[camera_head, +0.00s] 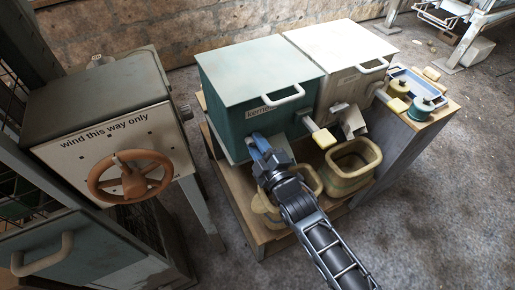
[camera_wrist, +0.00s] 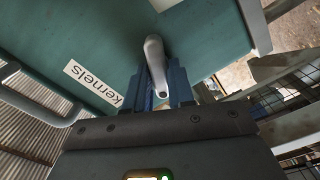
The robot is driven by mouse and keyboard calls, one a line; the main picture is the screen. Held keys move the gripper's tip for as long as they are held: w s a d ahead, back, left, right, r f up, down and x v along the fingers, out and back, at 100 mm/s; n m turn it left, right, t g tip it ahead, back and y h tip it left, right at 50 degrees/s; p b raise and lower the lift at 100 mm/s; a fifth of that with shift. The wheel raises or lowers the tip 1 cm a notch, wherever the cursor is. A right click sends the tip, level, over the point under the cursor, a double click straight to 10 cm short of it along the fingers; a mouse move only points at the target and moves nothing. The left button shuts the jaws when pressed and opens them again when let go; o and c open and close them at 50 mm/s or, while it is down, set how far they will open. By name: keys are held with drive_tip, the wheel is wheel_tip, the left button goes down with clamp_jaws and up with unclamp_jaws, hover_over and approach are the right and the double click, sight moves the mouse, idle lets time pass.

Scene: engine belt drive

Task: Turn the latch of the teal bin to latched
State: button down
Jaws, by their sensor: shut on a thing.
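The teal bin (camera_head: 255,88) stands left of a white bin and has a "kernels" label and a pale handle on its front. It fills the upper part of the wrist view (camera_wrist: 110,35). A pale grey lever, which looks like its latch (camera_wrist: 154,55), runs from the upper middle of the wrist view down between my blue fingers. My gripper (camera_head: 259,143) is at the bin's lower front, below the label, and is shut on this lever (camera_wrist: 157,78). The fingers hide part of the lever. In the head view the gripper and arm cover it.
The white bin (camera_head: 340,50) stands to the right, with a yellow-tipped lever (camera_head: 321,136) between the fronts. Yellow tubs (camera_head: 352,165) sit below on the wooden stand. A blue tray (camera_head: 415,86) and teal-topped containers are at right. A crank-wheel machine (camera_head: 130,178) stands left.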

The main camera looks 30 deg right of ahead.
drive_tip(key=n+b, duration=0.1)
drive_tip(key=n, duration=0.1)
drive_tip(key=n+b, duration=0.2)
drive_tip(key=n, duration=0.1)
drive_tip(key=shift+a+f+n+b, duration=0.1)
drive_tip(key=shift+f+n+b, duration=0.15)
drive_tip(key=shift+n+b, duration=0.1)
idle(0.4)
drive_tip(key=c, duration=1.1)
unclamp_jaws()
drive_tip(key=shift+o, duration=0.2)
drive_tip(key=s, duration=0.8)
